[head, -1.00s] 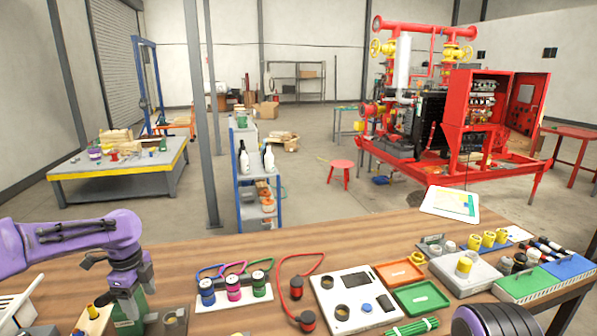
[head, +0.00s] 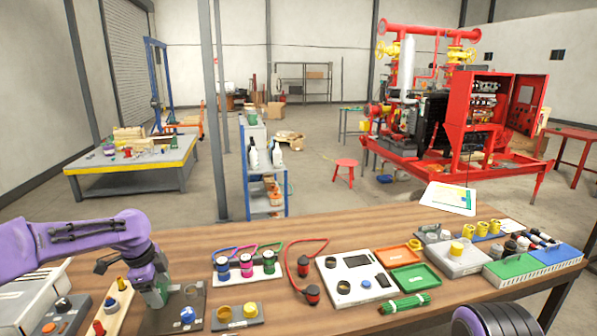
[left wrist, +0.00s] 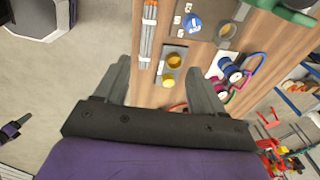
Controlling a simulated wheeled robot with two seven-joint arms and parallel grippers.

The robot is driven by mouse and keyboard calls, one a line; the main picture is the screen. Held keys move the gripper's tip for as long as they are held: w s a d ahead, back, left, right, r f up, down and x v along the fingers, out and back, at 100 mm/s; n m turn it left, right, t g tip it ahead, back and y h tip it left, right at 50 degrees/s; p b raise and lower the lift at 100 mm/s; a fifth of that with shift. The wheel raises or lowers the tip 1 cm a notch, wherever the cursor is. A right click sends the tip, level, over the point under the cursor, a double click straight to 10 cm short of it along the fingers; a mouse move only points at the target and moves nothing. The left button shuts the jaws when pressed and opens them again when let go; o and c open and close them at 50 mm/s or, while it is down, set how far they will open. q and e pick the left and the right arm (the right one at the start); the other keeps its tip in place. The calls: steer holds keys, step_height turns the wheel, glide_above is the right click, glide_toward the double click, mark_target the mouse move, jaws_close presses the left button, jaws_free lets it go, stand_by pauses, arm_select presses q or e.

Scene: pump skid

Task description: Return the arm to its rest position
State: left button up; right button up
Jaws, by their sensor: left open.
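My left arm is purple and comes in from the left in the head view. My right gripper cannot be made out in the head view.
On the bench (head: 180,243) are spools (head: 246,265), a white panel (head: 338,295), a green tray (head: 415,278) and an orange tray (head: 391,257). A wooden block with knobs (head: 115,300) lies left of my gripper. The air above the bench is clear.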

arm_select(q)
steer(key=w+d+f+n+t+h, duration=0.1)
steer(key=w+d+f+n+t, duration=0.1)
steer(key=d+f+n+t, duration=0.35)
steer(key=s+d+f+n+b, duration=0.2)
steer(key=s+f+n, duration=0.25)
steer(key=f, duration=0.25)
steer(key=s+d+f+n+b, duration=0.2)
steer(key=s+f+n, duration=0.1)
steer(key=f+n, duration=0.4)
steer(key=s+a+f+n+g+y+b, duration=0.1)
steer(key=s+f, duration=0.5)
steer(key=s, duration=0.6)
steer(key=s+a+f+n+g+y+b, duration=0.2)
steer(key=s+f, duration=0.4)
steer(key=s, duration=0.5)
steer(key=s+a+f+n+g+y+b, duration=0.1)
steer(key=s+f+n+y+b, duration=0.1)
steer(key=s+f, duration=0.5)
steer(key=s+b, duration=0.1)
steer(key=s, duration=0.4)
steer(key=shift+s+a+b, duration=0.25)
steer(key=shift+s+b, duration=0.05)
steer(key=shift+b, duration=0.1)
